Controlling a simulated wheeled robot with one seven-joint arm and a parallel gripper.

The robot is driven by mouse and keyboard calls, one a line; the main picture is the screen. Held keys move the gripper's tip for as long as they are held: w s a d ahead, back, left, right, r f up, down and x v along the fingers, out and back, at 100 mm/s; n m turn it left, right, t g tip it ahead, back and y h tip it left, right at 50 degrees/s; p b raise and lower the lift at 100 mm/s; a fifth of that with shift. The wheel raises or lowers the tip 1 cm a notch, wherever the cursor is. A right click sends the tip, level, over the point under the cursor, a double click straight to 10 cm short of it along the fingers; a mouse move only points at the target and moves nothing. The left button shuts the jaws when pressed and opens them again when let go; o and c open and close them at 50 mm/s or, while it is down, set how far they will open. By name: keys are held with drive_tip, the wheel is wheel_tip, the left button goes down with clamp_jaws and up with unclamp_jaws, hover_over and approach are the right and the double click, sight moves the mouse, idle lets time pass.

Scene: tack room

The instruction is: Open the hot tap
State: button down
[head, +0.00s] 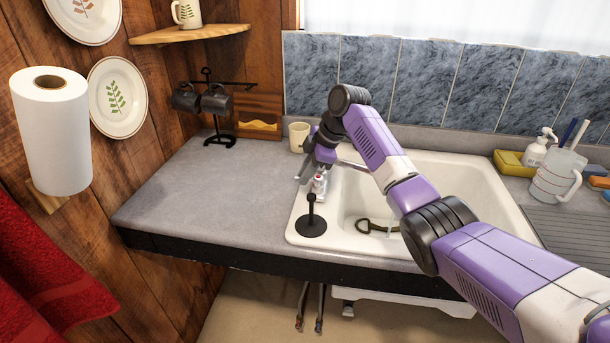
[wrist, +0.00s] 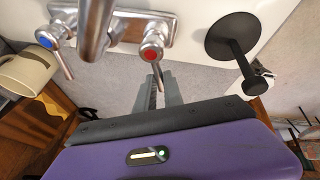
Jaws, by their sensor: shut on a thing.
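The hot tap shows in the wrist view as a lever handle (wrist: 152,54) with a red dot, its thin lever running down between my fingers. My gripper (wrist: 160,90) is shut on this lever. The cold tap handle (wrist: 49,40), with a blue dot, is to the left, and the chrome spout (wrist: 95,32) rises between them. In the head view my gripper (head: 305,172) reaches down at the left rim of the white sink (head: 345,242); the arm hides most of the tap.
A black disc with a stem (head: 312,225) stands on the sink rim, close to the tap. A beige mug (head: 298,137) is behind my gripper, near a mug rack (head: 212,105). A jug (head: 557,175) stands at right. The left counter is clear.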

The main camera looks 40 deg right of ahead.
drive_tip(key=shift+s+a+n+y+b, duration=0.1)
drive_tip(key=shift+s+n+y+b, duration=0.25)
drive_tip(key=shift+n, duration=0.65)
drive_tip(key=c, duration=1.5)
unclamp_jaws()
drive_tip(key=shift+o, duration=0.2)
drive_tip(key=b+v, duration=0.1)
drive_tip(key=v, duration=0.6)
drive_tip(key=shift+r+b, duration=0.35)
drive_tip(key=shift+r, duration=0.05)
drive_tip(key=shift+s, duration=0.1)
